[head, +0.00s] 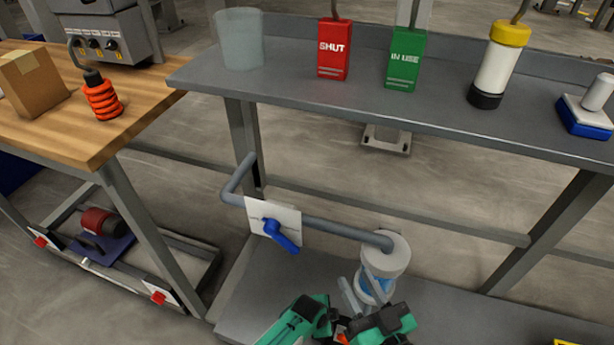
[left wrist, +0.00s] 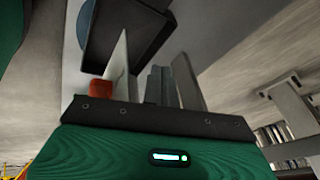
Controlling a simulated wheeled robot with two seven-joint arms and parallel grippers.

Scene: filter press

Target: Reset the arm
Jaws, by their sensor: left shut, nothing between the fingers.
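My right gripper (head: 362,289) is at the bottom centre of the head view, with grey fingers pointing up at the white-topped canister (head: 385,254) with blue inside. The fingers overlap the canister in the picture; I cannot tell whether they touch it or how far apart they are. My left gripper (head: 325,312) is a green and dark shape just left of it, its fingertips unclear there. In the left wrist view my left gripper (left wrist: 170,72) has grey fingers close together, shut and empty. A small red block (left wrist: 101,88) and a white plate edge show beside them.
A grey pipe with a blue valve handle (head: 282,236) runs to the canister, below the grey bench (head: 300,97). On the bench stand a red SHUT tag (head: 333,50), a green IN USE tag (head: 404,60) and a yellow-capped cylinder (head: 495,65). A wooden table (head: 140,110) stands left.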

